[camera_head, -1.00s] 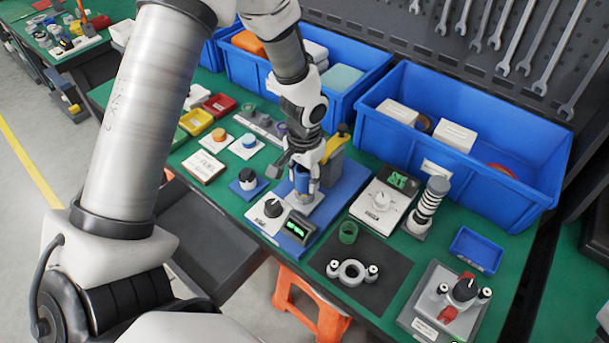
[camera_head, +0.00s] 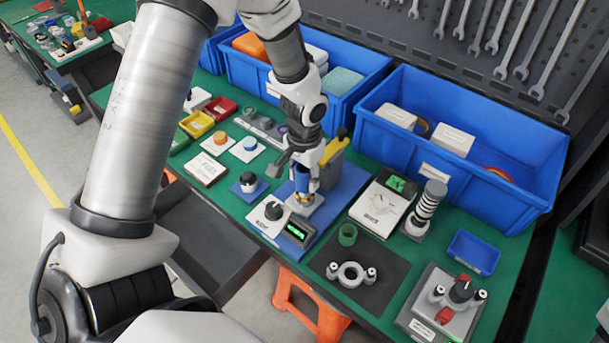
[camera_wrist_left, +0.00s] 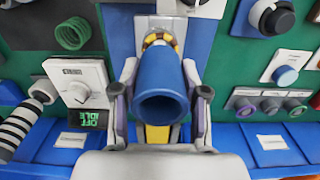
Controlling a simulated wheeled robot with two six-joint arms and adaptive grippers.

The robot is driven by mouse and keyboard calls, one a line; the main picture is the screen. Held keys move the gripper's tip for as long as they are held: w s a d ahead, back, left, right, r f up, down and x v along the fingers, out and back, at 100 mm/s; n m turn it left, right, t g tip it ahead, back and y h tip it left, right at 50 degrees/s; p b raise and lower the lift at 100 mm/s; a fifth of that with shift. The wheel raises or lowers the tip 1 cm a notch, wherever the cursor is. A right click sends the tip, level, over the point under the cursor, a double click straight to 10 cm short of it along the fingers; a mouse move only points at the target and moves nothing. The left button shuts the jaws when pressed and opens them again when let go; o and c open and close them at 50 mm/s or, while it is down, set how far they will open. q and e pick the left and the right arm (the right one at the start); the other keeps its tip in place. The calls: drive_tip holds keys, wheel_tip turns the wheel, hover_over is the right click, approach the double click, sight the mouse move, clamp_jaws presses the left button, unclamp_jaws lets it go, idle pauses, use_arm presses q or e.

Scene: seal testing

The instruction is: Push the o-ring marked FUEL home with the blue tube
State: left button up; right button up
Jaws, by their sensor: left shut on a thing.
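My left gripper (camera_head: 302,177) is shut on the blue tube (camera_head: 301,183), holding it over a pale fixture (camera_head: 307,205) on a blue base. In the left wrist view the gripper's two fingers (camera_wrist_left: 160,95) press the sides of the blue tube (camera_wrist_left: 161,80), with its open end facing the camera. A yellow and metallic part (camera_wrist_left: 159,39) shows at the tube's far end. Whether the tube touches an o-ring there is hidden. No FUEL marking can be read. My right gripper is not in view.
A dial box with a green display (camera_head: 285,227) stands close in front of the fixture. A yellow-handled grey tool (camera_head: 335,148) is just behind. A dial instrument (camera_head: 381,203), a ring-stacked post (camera_head: 427,205) and a green coil (camera_head: 348,235) lie to the right. Large blue bins (camera_head: 385,140) line the back.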

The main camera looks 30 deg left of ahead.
use_arm(q)
drive_tip(key=shift+r+p, duration=2.5)
drive_tip(key=shift+r, duration=0.65)
